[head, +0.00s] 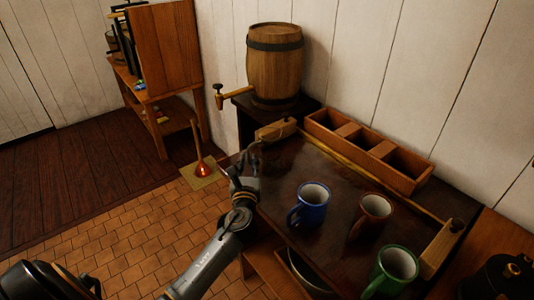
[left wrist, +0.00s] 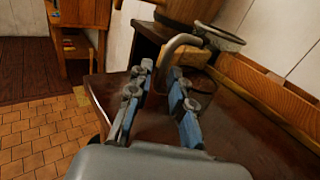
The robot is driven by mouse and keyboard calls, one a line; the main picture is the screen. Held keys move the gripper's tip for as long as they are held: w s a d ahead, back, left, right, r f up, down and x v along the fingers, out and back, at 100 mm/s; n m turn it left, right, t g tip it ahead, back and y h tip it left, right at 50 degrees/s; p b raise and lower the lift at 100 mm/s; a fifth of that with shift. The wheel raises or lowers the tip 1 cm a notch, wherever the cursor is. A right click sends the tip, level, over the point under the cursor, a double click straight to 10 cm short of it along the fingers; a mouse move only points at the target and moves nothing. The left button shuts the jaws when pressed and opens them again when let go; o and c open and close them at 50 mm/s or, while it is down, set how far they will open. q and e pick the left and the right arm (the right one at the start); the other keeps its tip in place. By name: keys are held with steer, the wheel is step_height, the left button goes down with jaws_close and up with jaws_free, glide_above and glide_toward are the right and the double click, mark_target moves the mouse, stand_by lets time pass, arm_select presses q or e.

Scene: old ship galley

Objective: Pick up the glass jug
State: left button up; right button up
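The glass jug shows in the left wrist view by its grey curved handle (left wrist: 180,42) and round rim (left wrist: 220,38); its clear body is hard to make out against the dark table. In the head view I cannot clearly pick it out near the gripper. My left gripper (head: 248,165) is over the table's left end. In the left wrist view its two fingers (left wrist: 160,72) stand apart, open, with the handle showing in line with the gap just beyond the tips. I cannot tell whether they touch it. My right gripper is not in view.
The dark table (head: 295,240) holds blue (head: 311,205), brown (head: 372,214) and green (head: 395,268) mugs to the right. A divided wooden box (head: 400,178) lines the back. A barrel (head: 275,65) with a tap stands behind.

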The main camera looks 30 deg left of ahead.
arm_select(q)
steer(key=shift+x, duration=1)
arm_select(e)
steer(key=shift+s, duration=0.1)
arm_select(q)
steer(key=shift+c, duration=0.2)
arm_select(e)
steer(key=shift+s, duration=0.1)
arm_select(q)
jaws_close()
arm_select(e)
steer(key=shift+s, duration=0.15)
arm_select(q)
steer(key=shift+r, duration=0.1)
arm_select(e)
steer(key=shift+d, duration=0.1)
arm_select(q)
steer(key=shift+r, duration=0.6)
steer(key=s+d+r+p, duration=0.1)
steer(key=s+d+r, duration=0.1)
steer(key=s+r, duration=0.3)
steer(key=s+d+r+p, duration=0.1)
steer(key=s+d+r, duration=0.1)
steer(key=s+r, duration=0.4)
steer(key=shift+s+d+r, duration=0.3)
steer(key=shift+s+d, duration=0.05)
steer(key=shift+s, duration=0.8)
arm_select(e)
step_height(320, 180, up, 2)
